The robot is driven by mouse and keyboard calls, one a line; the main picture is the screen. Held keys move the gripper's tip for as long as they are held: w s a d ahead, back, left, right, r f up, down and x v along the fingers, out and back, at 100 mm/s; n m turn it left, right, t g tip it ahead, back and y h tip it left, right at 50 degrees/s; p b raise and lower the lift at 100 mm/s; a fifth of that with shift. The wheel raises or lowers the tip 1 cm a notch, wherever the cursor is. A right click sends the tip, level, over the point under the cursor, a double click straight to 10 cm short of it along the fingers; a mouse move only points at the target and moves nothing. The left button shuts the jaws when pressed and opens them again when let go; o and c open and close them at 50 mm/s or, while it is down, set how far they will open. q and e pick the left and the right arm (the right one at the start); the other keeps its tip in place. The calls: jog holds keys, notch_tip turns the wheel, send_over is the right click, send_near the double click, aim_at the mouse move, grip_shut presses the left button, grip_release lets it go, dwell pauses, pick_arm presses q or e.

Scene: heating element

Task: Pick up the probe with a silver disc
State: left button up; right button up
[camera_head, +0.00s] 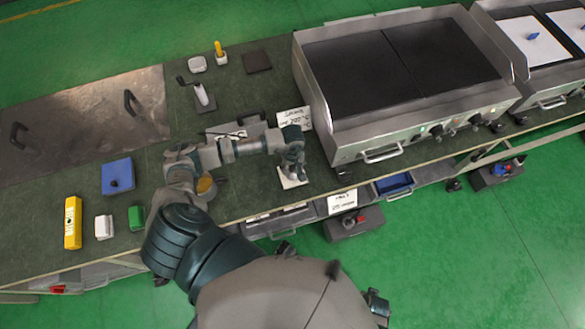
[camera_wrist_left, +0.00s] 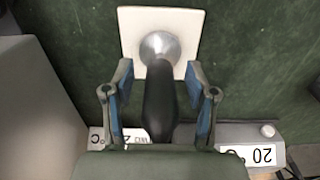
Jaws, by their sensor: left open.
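The probe (camera_wrist_left: 160,92) has a dark handle that ends in a silver disc (camera_wrist_left: 160,46). In the left wrist view the disc is on a white square plate (camera_wrist_left: 130,22). My left gripper (camera_wrist_left: 158,80) is open, with one blue-padded finger on each side of the handle and visible gaps between. In the head view my left gripper (camera_head: 292,160) is over the bench's front edge, just above the white plate (camera_head: 291,182). There the gripper hides most of the probe. My right gripper does not show.
A steel griddle (camera_head: 372,143) stands right of my left gripper. A blue box (camera_head: 117,176), yellow box (camera_head: 73,222), white block (camera_head: 103,227) and green block (camera_head: 136,217) stand at the left.

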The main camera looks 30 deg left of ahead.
pick_arm(q)
grip_shut()
jog(key=shift+r, duration=0.1)
